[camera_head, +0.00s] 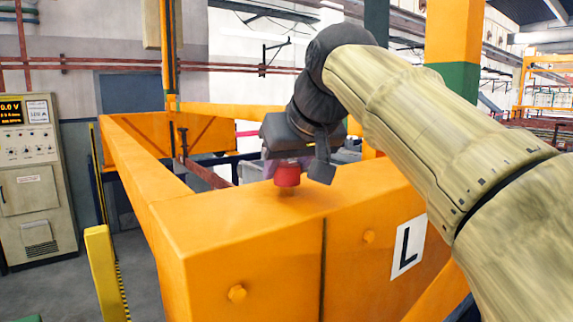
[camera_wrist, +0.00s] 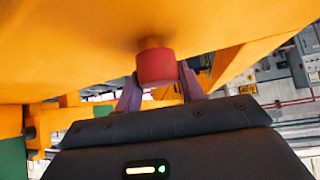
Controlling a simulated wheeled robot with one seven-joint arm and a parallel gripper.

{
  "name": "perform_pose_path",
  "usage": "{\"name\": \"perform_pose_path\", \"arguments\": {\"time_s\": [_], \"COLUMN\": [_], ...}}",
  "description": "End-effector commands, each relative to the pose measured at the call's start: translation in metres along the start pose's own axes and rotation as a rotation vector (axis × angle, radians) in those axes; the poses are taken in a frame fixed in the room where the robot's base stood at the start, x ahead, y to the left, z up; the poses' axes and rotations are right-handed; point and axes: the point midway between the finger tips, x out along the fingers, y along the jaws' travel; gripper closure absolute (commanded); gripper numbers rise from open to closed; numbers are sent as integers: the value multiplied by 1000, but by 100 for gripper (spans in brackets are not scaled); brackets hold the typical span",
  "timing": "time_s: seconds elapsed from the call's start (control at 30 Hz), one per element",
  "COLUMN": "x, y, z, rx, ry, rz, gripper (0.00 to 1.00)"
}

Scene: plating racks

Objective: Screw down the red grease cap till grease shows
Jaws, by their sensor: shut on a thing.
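The red grease cap (camera_head: 287,175) stands upright on top of the orange beam (camera_head: 250,210), near its left end. A short stem shows between the cap and the beam. In the wrist view the cap (camera_wrist: 156,66) sits between the two purple-grey fingers of my gripper (camera_wrist: 158,84), which are shut on it. No grease can be made out in either view.
A control cabinet (camera_head: 32,175) with a lit display stands at the far left. A yellow post (camera_head: 106,272) stands in front of it. A white plate marked L (camera_head: 408,246) is on the beam's front face. The beam top around the cap is clear.

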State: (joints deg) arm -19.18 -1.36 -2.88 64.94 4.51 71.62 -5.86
Motion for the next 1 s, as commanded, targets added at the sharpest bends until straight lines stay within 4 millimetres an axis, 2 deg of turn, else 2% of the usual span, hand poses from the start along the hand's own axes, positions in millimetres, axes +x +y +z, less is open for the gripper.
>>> {"name": "perform_pose_path", "arguments": {"time_s": [0.47,1.0], "x": [-1,-2], "y": [-1,-1], "z": [-1,-3], "rx": [132,477], "ry": [-1,-1], "rz": [133,480], "gripper": [84,84]}}
